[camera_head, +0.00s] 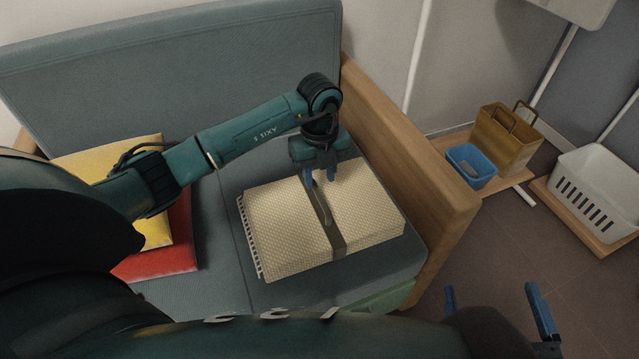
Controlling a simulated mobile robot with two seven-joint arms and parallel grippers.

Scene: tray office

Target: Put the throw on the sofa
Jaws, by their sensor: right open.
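The throw (273,229) is a folded cream, woven-looking cloth with a fringed left edge and a dark band with a raised strap (325,215) across it. It lies flat on the right part of the seat of the grey sofa (215,240). My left gripper (320,180) points down over the band near the throw's back edge, its blue fingers at the strap's far end. I cannot tell whether they hold the strap. My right gripper (495,305) is open and empty at the bottom right, over the floor, away from the throw.
Yellow (150,150) and red (182,240) cushions lie on the sofa's left part. The wooden armrest (410,165) stands right of the throw. Farther right are a blue bin (470,167), a brown bag (505,140) and a white basket (597,190) on low wooden boards.

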